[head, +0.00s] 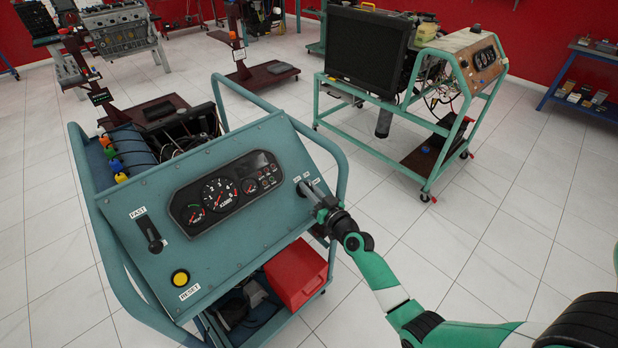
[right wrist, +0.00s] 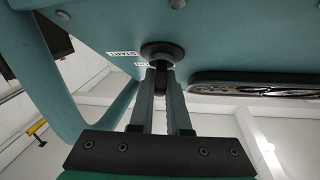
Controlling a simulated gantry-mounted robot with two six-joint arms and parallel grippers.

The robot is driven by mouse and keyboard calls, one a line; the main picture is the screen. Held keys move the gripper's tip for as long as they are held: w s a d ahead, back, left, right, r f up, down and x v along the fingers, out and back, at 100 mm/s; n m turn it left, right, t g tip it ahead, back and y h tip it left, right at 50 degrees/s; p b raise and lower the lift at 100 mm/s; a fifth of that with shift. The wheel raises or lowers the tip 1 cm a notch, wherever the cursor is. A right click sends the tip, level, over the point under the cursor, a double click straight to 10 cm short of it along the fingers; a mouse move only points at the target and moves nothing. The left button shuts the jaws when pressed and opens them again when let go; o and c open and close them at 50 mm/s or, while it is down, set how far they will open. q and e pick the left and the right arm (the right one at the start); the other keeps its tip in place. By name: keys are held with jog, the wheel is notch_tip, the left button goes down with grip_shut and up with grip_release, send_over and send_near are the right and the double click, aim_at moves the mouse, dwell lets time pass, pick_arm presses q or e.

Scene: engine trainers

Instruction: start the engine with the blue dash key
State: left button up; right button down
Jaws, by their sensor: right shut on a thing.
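The blue-green dash panel (head: 245,150) of the near engine trainer carries a round black ignition switch at its right end. The switch shows in the right wrist view (right wrist: 162,50), with a START label (right wrist: 123,54) beside it. My right gripper (head: 318,200) is at this switch, and its fingers point at the panel. In the right wrist view the fingers (right wrist: 163,82) are shut on the key (right wrist: 158,80), a dark piece just in front of the switch. Its blue colour does not show, and the fingers hide much of it. My left gripper is not in view.
The panel also holds a gauge cluster (head: 228,190), a FAST lever (head: 150,233) and a yellow RESET button (head: 180,277). A tubular rail (head: 335,160) curves close to my right gripper. A red box (head: 296,272) sits below. Another trainer (head: 400,90) stands behind; tiled floor lies between.

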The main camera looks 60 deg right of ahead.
jog(key=m+g+h+p, duration=0.1)
jog(key=m+p, duration=0.1)
jog(key=p, duration=0.1)
jog(key=m+g+h+p, duration=0.1)
jog(key=m+p, duration=0.1)
jog(key=p, duration=0.2)
jog(key=r+m+g+h+p, duration=0.1)
jog(key=m+g+p, duration=0.1)
jog(key=p, duration=0.2)
jog(key=shift+w+a, duration=0.1)
jog(key=m, duration=0.1)
jog(key=m+g+h+p, duration=0.1)
jog(key=shift+f+m+g, duration=0.2)
jog(key=shift+m+g, duration=0.1)
jog(key=shift+f+m+g+p, duration=0.15)
jog(key=shift+m+g+p, duration=0.15)
jog(key=shift+m+g, duration=0.65)
jog(key=m+g, duration=0.2)
jog(key=m, duration=0.1)
jog(key=shift+f, duration=0.1)
jog(key=shift+f+m+g, duration=0.1)
jog(key=shift+m+g, duration=1.05)
jog(key=shift+m, duration=0.1)
jog(key=shift+s+b, duration=0.2)
jog(key=shift+b, duration=0.1)
